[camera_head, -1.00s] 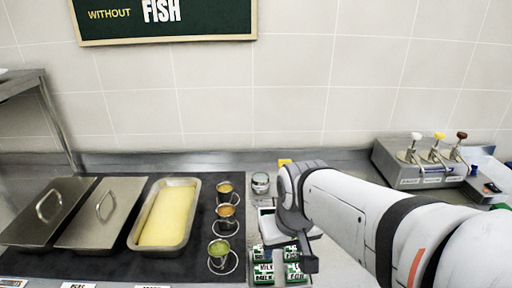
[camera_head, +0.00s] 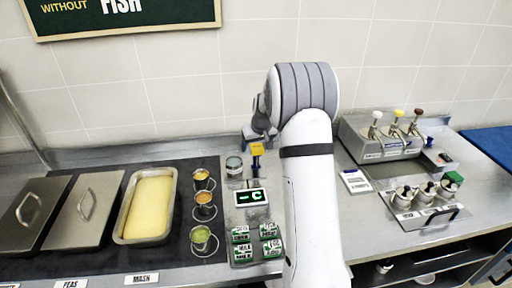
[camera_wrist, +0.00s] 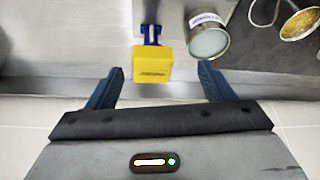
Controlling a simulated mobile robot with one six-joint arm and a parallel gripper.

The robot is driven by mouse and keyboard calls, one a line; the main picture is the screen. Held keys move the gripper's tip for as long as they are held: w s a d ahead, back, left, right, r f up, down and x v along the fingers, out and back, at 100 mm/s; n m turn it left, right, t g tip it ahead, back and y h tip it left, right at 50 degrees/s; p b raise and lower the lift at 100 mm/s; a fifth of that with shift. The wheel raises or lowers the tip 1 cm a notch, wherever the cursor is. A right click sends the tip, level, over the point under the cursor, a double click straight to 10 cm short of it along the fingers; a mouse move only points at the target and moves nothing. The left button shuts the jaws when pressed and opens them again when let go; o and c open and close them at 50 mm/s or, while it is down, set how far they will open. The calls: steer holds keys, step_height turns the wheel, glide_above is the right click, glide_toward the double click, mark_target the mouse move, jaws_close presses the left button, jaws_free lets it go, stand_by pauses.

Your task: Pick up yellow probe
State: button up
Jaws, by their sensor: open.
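The yellow probe (camera_head: 256,149) stands at the back of the counter, behind the display unit, with its yellow top up. In the wrist view the yellow probe (camera_wrist: 152,66) shows a boxy yellow head with a blue and silver part beyond it. My gripper (camera_wrist: 160,80) is open, with one blue finger on each side of the probe's head in the picture. I see gaps on both sides; contact does not show. In the head view my gripper (camera_head: 258,132) is just above the probe, partly hidden by my own arm.
A labelled metal cup (camera_head: 234,167) stands close beside the probe. In front are the display (camera_head: 251,198) and several green-and-white label blocks (camera_head: 271,248). Sauce cups (camera_head: 204,203) and a yellow-filled pan (camera_head: 150,207) are left. A pump dispenser (camera_head: 385,142) is right.

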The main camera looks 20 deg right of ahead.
mark_target(258, 149)
steer(key=x, duration=0.2)
steer(key=shift+w+d+f+p, duration=0.15)
steer(key=shift+w+f+p, duration=0.1)
steer(key=shift+f+p, duration=0.1)
steer(key=p+x, duration=0.1)
steer(key=x, duration=0.1)
steer(key=p+x, duration=0.1)
steer(key=x, duration=0.1)
steer(key=shift+d, duration=0.4)
steer(key=shift+w+f, duration=0.2)
steer(key=shift+f, duration=0.35)
steer(key=shift+c, duration=0.2)
steer(key=c, duration=1.1)
step_height(258, 149, up, 10)
steer(key=shift+r+b, duration=0.1)
steer(key=shift+b, duration=1.1)
